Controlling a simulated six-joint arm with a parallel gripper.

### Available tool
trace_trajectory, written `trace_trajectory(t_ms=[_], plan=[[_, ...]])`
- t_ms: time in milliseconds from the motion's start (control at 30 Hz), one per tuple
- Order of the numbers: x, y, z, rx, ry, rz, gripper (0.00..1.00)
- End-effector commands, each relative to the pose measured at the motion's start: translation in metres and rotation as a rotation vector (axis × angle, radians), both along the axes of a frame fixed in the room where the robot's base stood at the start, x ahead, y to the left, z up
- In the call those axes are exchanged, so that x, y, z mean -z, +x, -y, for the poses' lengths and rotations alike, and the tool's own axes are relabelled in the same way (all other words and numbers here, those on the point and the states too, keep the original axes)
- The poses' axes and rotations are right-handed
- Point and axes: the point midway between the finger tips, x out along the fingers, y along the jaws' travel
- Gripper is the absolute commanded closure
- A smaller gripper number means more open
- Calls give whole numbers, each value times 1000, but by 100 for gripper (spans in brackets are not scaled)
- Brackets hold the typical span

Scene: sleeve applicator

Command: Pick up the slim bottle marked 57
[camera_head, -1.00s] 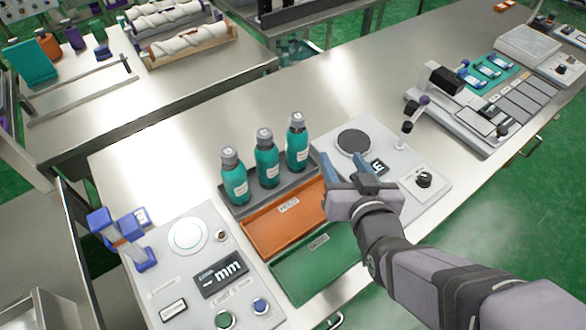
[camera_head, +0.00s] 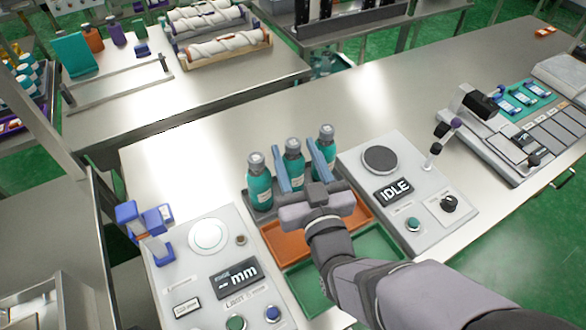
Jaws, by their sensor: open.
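Three slim teal bottles with grey caps stand upright in a row in a grey tray. They are the left bottle (camera_head: 259,182), the middle bottle (camera_head: 293,160) and the right bottle (camera_head: 325,150). The marks on the caps and labels are too small to read, so I cannot tell which is 57. My gripper (camera_head: 300,165) is open, its two blue fingers reaching toward the row, one on each side of the middle bottle in the picture. I cannot tell whether they touch it. My gripper and wrist hide the lower parts of the bottles and some of the tray.
An orange tray (camera_head: 287,246) and a green tray (camera_head: 304,285) lie in front of the bottles. A gauge console (camera_head: 207,268) is on the left and a console reading IDLE (camera_head: 411,207) on the right. Bare steel table (camera_head: 215,150) lies behind the bottles.

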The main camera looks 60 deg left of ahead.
Motion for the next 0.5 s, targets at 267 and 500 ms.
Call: trace_trajectory(t_ms=[267, 500], plan=[[0, 3, -11, 0, -1, -1, 53], [0, 7, -28, 1, -4, -2, 53]])
